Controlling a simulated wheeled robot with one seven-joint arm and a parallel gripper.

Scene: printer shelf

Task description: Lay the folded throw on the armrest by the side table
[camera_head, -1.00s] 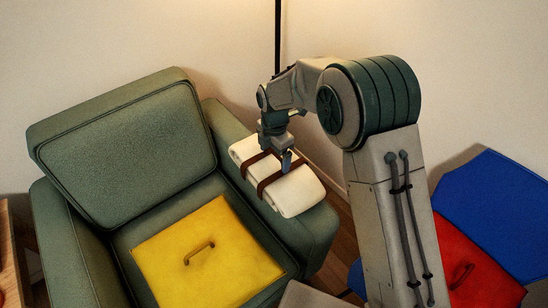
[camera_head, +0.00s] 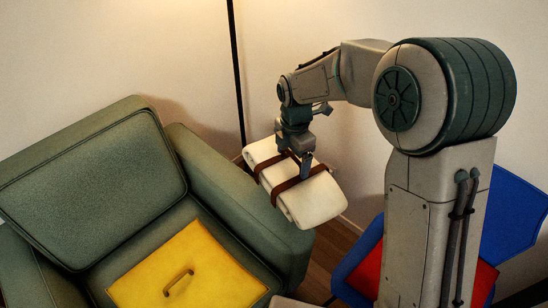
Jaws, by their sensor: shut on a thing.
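The folded throw (camera_head: 318,200) is a cream bundle with two dark brown straps. My gripper (camera_head: 303,168) is shut on it from above, at the straps between its two ends. The throw is tilted in the picture and overlaps the outer edge of the green armchair's right armrest (camera_head: 225,185). It appears held up beside that armrest, though the gap is hard to judge. The armchair's left armrest (camera_head: 22,272) shows only partly at the lower left. No side table shows in the present view.
A yellow cushion (camera_head: 215,265) with a handle lies on the armchair seat. A thin dark lamp pole (camera_head: 238,75) stands behind the throw. A blue chair (camera_head: 515,215) with a red cushion (camera_head: 484,283) is at the right, partly hidden by my arm.

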